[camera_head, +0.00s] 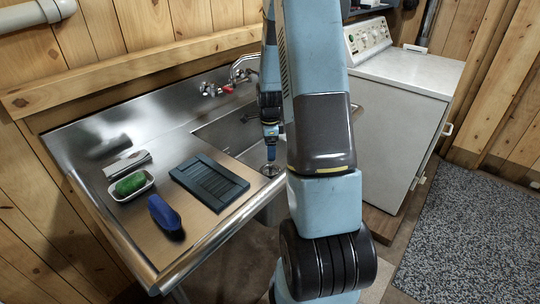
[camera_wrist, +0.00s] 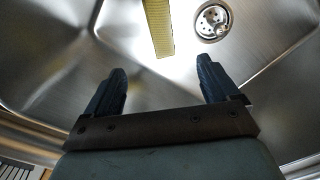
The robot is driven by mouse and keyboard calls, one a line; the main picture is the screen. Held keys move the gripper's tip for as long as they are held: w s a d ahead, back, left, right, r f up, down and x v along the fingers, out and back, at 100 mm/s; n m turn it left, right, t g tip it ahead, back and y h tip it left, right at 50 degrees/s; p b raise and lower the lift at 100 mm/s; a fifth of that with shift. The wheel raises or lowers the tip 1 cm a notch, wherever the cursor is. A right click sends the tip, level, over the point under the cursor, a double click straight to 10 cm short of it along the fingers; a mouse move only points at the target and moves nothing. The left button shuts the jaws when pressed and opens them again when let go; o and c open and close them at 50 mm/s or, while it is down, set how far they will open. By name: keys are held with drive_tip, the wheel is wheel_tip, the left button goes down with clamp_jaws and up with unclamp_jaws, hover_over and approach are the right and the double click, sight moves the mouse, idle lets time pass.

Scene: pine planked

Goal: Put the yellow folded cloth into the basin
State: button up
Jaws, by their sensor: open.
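The yellow folded cloth (camera_wrist: 158,28) shows in the wrist view as a narrow yellow strip over the steel basin (camera_wrist: 75,70), left of the drain (camera_wrist: 213,22). Its far end is cut off by the top edge. I cannot tell if it rests on the basin floor. My gripper (camera_wrist: 163,78) is open, with its two dark fingers apart and nothing between them. The cloth lies beyond the fingertips, apart from them. In the head view my gripper (camera_head: 270,148) points down over the basin (camera_head: 217,136); the cloth does not show there, and my arm hides part of the basin.
A dark ribbed mat (camera_head: 209,183), a blue brush-like thing (camera_head: 164,214) and a green sponge (camera_head: 130,184) in a white dish (camera_head: 142,190) are on the drainboard, left. The tap (camera_head: 238,72) stands behind the basin. A white washing machine (camera_head: 398,100) stands right.

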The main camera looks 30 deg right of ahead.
wheel_tip(320, 180, up, 9)
idle(0.3)
idle(0.5)
drive_tip(key=shift+r, duration=0.1)
drive_tip(key=s+a+r+n+t, duration=0.1)
drive_tip(key=s+a+r+n, duration=0.45)
drive_tip(key=r, duration=0.35)
drive_tip(key=s+a+r+n+t, duration=0.2)
drive_tip(key=s+a+r+n, duration=0.2)
drive_tip(key=a+r+n, duration=0.3)
drive_tip(key=s+a+r+n+t, duration=0.1)
drive_tip(key=s+a+r+n, duration=0.1)
drive_tip(key=s+n, duration=0.3)
drive_tip(key=s+a+r+n+t, duration=0.1)
drive_tip(key=s+a+r+n, duration=0.2)
drive_tip(key=s, duration=0.8)
wheel_tip(320, 180, up, 2)
drive_tip(key=shift+s+a+r+n+t, duration=0.15)
drive_tip(key=shift+a+r+n+t, duration=0.15)
drive_tip(key=shift+n, duration=0.85)
